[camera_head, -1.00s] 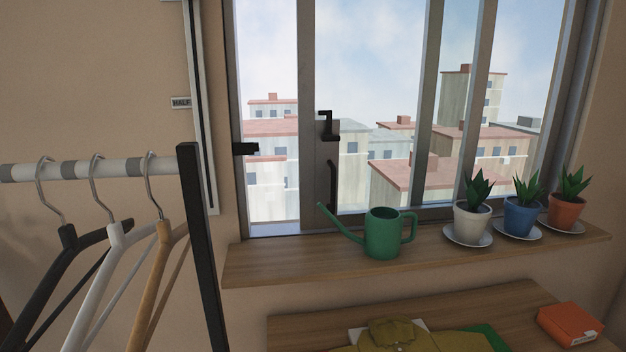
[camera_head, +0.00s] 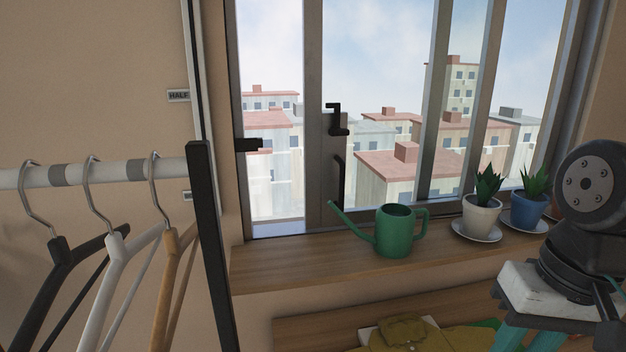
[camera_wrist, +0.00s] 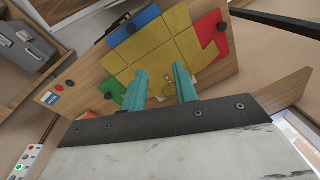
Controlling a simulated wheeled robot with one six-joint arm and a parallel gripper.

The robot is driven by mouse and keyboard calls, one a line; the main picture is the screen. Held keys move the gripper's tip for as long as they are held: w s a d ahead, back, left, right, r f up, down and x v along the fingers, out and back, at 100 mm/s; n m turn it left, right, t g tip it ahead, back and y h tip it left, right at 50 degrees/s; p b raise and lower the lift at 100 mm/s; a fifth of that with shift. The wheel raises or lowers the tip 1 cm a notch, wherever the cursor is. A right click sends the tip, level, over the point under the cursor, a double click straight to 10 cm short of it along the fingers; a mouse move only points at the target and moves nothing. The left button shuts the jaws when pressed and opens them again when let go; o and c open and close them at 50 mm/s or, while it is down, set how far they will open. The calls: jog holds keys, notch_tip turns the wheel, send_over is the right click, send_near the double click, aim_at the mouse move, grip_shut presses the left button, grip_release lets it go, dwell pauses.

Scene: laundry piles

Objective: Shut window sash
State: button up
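The window sash has a grey upright stile (camera_head: 314,150) with a black latch (camera_head: 336,121) and a long black pull handle (camera_head: 338,182). A gap (camera_head: 272,160) shows between this stile and the left window frame (camera_head: 233,120), where a black catch (camera_head: 250,145) sticks out. The sash stands open. My gripper (camera_wrist: 161,88) has two teal fingers set apart with nothing between them. In the head view it is at the lower right, pointing down, well right of the sash handle. Its fingertips there are cut off by the picture edge.
A green watering can (camera_head: 393,232) stands on the wooden sill (camera_head: 290,262) in front of the sash. Potted plants in white (camera_head: 479,215) and blue (camera_head: 525,211) pots stand to its right. A clothes rack (camera_head: 207,230) with hangers is at left. A table (camera_wrist: 215,75) with coloured cloth lies below my gripper.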

jog(key=w+a+r+m+y, duration=0.2)
jog(key=w+a+m+y, duration=0.25)
jog(key=w, duration=0.35)
jog(key=w+a+r+m+t+y, duration=0.1)
jog(key=w+a+r+m+y, duration=0.1)
jog(key=w+a+m+y, duration=0.45)
jog(key=w+a+r+m+y, duration=0.1)
jog(key=w+a+r+m, duration=0.15)
jog(key=w, duration=0.75)
jog(key=m+t+y, duration=0.3)
jog(key=m+t, duration=0.2)
jog(key=m, duration=0.3)
send_over(341, 206)
jog(key=shift+w+f, duration=0.4)
jog(key=shift+f, duration=0.15)
jog(key=shift+c, duration=0.3)
grip_shut()
